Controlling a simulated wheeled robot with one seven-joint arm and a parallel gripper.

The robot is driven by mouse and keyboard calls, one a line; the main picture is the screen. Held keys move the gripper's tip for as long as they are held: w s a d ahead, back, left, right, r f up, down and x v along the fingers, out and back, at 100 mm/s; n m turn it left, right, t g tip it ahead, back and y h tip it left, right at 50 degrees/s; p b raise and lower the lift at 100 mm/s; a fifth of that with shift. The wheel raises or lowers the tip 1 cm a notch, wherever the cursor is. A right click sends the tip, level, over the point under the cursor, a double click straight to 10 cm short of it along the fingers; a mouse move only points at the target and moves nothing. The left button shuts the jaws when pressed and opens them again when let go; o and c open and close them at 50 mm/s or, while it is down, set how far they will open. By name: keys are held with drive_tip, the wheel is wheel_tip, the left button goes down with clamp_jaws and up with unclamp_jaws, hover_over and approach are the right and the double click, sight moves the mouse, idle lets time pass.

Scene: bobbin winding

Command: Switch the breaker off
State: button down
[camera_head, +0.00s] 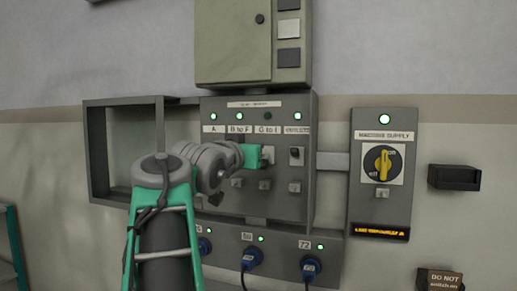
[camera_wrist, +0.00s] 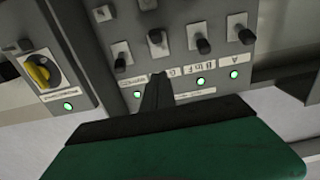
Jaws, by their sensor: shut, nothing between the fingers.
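The breaker panel (camera_head: 232,204) is a grey box with labelled switches A, B to F, G to I and one that seems to read winders. The winders switch (camera_head: 295,156) shows clearly; my arm hides others. In the wrist view, upside down, the winders (camera_wrist: 121,59), G to I (camera_wrist: 155,38), B to F (camera_wrist: 203,45) and A (camera_wrist: 245,36) switches have dark levers. My gripper (camera_wrist: 158,80) is shut and empty, its tips at the G to I label, just by that switch. I cannot tell whether they touch. In the head view its green body (camera_head: 253,157) is at the panel.
A machine supply box (camera_head: 382,116) with a yellow rotary handle (camera_head: 383,165) stands to the right. Blue plugs (camera_head: 252,257) and cables are below. A green-grey cabinet (camera_head: 232,45) is above, an open grey frame (camera_head: 98,150) at left. Lamps are lit, but the G to I lamp (camera_head: 268,115) looks dark.

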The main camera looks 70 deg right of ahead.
drive_tip(key=a, duration=0.1)
drive_tip(key=a+f, duration=0.1)
drive_tip(key=a, duration=0.2)
drive_tip(key=shift+s+a+f, duration=0.25)
drive_tip(key=shift+a, duration=0.1)
